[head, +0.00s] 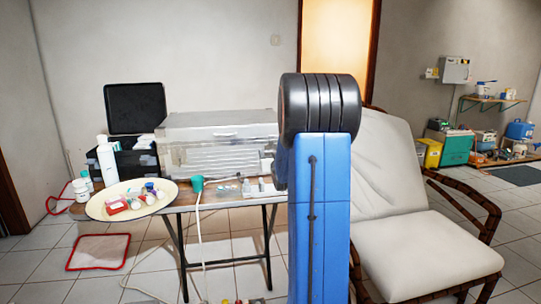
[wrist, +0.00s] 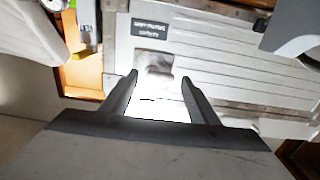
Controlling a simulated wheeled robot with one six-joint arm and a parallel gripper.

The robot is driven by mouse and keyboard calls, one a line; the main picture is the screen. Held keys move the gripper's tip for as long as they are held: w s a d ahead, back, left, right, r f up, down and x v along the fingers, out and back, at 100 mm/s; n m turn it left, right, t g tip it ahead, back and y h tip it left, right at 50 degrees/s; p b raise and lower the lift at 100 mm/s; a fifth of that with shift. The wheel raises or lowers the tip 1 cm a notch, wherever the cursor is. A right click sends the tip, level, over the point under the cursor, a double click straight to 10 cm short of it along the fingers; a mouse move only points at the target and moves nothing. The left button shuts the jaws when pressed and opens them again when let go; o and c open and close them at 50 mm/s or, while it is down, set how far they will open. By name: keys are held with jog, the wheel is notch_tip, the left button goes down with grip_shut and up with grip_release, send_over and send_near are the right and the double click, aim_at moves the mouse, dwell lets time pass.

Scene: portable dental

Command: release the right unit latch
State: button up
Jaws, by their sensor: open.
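The silver portable dental unit (head: 190,130) stands on the folding table in the head view. Its right end is hidden behind my arm. In the wrist view, the unit's pale ribbed front panel (wrist: 235,62) fills the upper right, tilted in the picture. A small shiny metal piece, perhaps the right latch (wrist: 157,62), sits on the panel below a dark label (wrist: 152,29). My gripper (wrist: 161,76) is open, its two fingers pointing toward that piece. A bright white area shows between the fingers. I cannot tell whether they touch anything. My gripper is hidden in the head view.
An oval tray (head: 100,208) with small bottles overhangs the table's (head: 235,202) left front. A white bottle (head: 106,160) and a black open case (head: 135,108) stand behind it. A cushioned chair (head: 425,250) is close on the right. A teal cup (head: 196,184) is near the table's front edge.

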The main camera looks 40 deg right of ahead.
jog(key=c, duration=1.1)
jog(key=shift+o, duration=0.2)
jog(key=shift+n, duration=0.3)
jog(key=n, duration=0.3)
jog(key=shift+f+n, duration=0.3)
jog(key=shift+s+d+f+n, duration=0.1)
jog(key=shift+f+n, duration=0.15)
jog(key=shift+n, duration=2)
jog(key=shift+s+d+f+n, duration=0.15)
jog(key=shift+f+n, duration=0.15)
jog(key=shift+n, duration=2)
jog(key=shift+d+f+n, duration=0.1)
jog(key=shift+f+n, duration=0.15)
jog(key=shift+n, duration=2)
